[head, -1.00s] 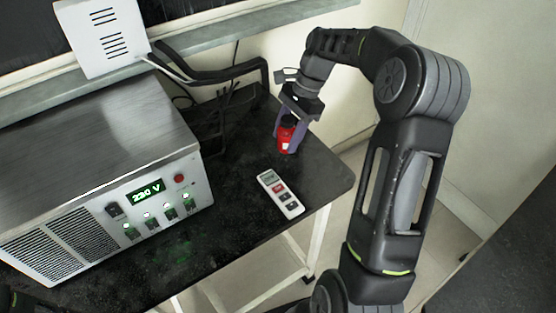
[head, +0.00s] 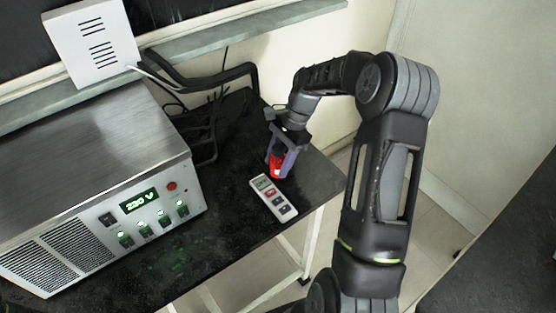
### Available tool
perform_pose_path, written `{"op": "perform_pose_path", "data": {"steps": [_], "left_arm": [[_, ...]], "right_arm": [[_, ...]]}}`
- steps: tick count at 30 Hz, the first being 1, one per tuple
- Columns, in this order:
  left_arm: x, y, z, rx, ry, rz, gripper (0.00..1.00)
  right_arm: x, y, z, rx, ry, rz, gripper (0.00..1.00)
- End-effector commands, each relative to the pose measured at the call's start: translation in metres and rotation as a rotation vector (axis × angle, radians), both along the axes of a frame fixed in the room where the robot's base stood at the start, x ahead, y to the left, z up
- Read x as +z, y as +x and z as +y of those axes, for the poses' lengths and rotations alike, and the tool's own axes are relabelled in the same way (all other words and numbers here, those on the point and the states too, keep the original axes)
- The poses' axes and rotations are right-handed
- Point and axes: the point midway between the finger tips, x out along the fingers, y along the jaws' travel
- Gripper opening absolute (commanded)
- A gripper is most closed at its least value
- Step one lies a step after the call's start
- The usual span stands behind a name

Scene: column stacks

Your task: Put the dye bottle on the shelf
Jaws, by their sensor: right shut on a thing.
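A red bottle (head: 277,161), which looks like the dye bottle, is between the fingers of my right gripper (head: 283,160) near the right end of the black table. The gripper is shut on it from above, and its dark fingers hide part of the bottle. I cannot tell whether the bottle's base touches the table. A narrow grey shelf (head: 215,55) runs along the wall behind the table, above its top. My left gripper is not in view.
A white remote-like device (head: 273,198) lies on the black table (head: 225,219) just in front of the bottle. A large metal power unit (head: 95,170) fills the table's left. A white vented box (head: 92,45) and black cables (head: 205,80) are by the shelf.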

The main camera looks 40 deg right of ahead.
Motion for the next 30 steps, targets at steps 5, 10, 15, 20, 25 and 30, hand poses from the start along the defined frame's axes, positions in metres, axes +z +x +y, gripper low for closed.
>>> {"op": "perform_pose_path", "data": {"steps": [5,10,15,20,25,30], "left_arm": [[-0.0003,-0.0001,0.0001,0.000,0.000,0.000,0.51],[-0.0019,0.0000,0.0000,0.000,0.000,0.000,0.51],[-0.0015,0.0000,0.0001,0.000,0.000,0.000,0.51],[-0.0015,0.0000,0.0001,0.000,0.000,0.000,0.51],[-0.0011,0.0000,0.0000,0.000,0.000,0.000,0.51],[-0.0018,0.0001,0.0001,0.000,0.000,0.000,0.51]], "right_arm": [[0.0008,0.0004,0.0000,0.000,0.000,-0.001,0.00],[-0.0025,0.0003,0.0000,0.000,0.000,-0.001,0.49],[-0.0021,0.0002,0.0000,0.000,0.000,-0.001,0.63],[-0.0020,0.0002,-0.0001,0.000,0.000,-0.001,0.69],[-0.0013,0.0002,-0.0001,0.000,0.000,-0.001,0.69],[0.0064,0.0006,-0.0031,-0.001,-0.001,-0.002,0.69]]}}
